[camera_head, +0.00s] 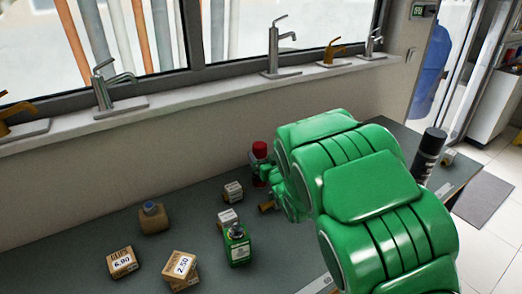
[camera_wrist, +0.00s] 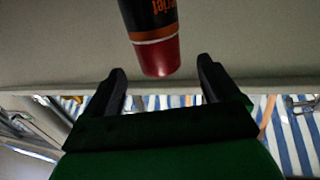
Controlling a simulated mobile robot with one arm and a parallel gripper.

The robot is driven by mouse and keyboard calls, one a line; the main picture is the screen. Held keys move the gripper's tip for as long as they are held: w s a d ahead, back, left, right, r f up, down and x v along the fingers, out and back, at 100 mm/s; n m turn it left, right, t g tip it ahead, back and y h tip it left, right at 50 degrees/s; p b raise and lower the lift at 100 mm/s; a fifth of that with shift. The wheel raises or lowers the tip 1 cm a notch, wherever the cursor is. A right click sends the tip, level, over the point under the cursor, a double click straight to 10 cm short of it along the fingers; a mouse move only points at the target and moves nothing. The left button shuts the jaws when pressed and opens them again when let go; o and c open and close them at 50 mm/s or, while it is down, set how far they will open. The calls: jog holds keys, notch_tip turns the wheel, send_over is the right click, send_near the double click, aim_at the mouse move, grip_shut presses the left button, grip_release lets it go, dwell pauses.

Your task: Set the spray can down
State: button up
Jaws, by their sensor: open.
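A spray can with a red cap (camera_head: 259,150) stands upright on the grey counter, partly hidden by my gripper. In the wrist view the can (camera_wrist: 152,18) shows upside down, dark with orange lettering and a red cap. My gripper (camera_wrist: 160,74) is open. Its two black fingers lie to either side of the cap in the picture, with a visible gap on each side. I cannot tell how far the can reaches between them. In the head view my green arm covers most of the gripper.
Small boxes (camera_head: 122,262), a brown bottle (camera_head: 153,218) and a green can (camera_head: 237,245) stand on the counter (camera_head: 80,240) at left and centre. A tall black can (camera_head: 428,156) stands to the right, beside my arm. Faucets (camera_head: 108,88) line the window sill behind.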

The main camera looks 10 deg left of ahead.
jog(key=shift+v, duration=2.65)
